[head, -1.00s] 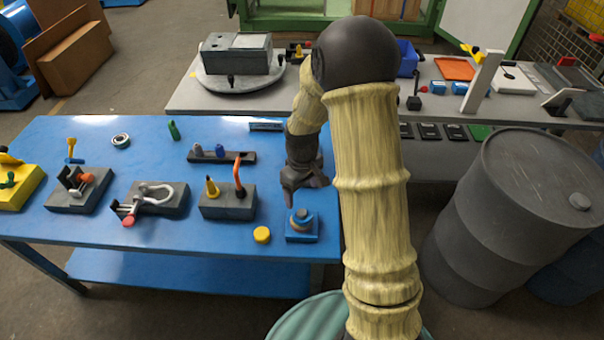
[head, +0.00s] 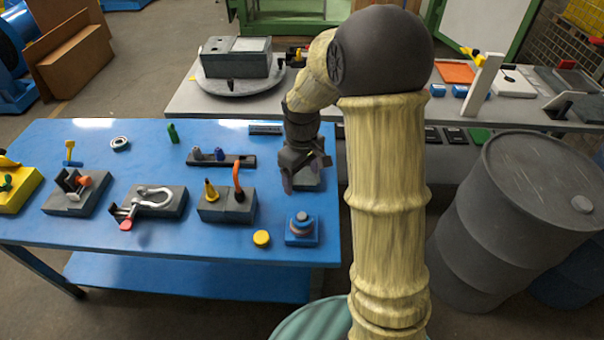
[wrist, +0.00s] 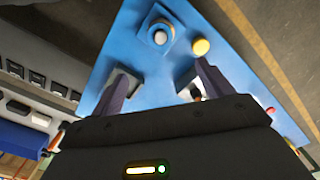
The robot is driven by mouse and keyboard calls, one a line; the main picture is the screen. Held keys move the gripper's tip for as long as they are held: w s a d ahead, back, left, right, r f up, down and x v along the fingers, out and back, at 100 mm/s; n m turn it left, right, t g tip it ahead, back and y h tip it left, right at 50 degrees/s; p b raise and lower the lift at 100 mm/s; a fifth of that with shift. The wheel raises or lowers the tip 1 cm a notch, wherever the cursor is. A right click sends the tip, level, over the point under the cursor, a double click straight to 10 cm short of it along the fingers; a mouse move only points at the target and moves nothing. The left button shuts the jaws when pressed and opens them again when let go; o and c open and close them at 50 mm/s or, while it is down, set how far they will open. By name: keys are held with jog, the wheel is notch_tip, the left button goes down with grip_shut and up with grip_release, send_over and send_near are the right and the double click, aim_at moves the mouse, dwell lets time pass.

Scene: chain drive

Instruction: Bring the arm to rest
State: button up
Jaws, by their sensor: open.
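My gripper (head: 306,177) hangs over the right end of the blue table (head: 100,235), its fingers apart and pointing down. My arm rises from the bottom of the head view and bends at a dark elbow. In the wrist view my gripper (wrist: 158,90) shows two spread fingers with nothing between them. The blue block with a grey round knob (head: 302,228) stands on the table in front of my gripper, apart from it. A grey block (head: 308,180) shows partly behind the fingers; whether they touch it I cannot tell.
A yellow disc (head: 261,238) lies near the table's front edge. A dark block with yellow and orange parts (head: 228,205) stands left of my gripper. A grey table (head: 190,98) with a round turntable (head: 240,86) is behind. A dark barrel (head: 515,215) stands at the right.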

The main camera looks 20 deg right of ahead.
jog(key=shift+s, duration=0.2)
jog(key=s+r+m+t, duration=0.2)
jog(key=s+m, duration=0.4)
jog(key=s, duration=0.8)
jog(key=shift+r+t, duration=0.2)
jog(key=shift+t, duration=0.1)
jog(key=shift+s, duration=0.1)
dwell(0.4)
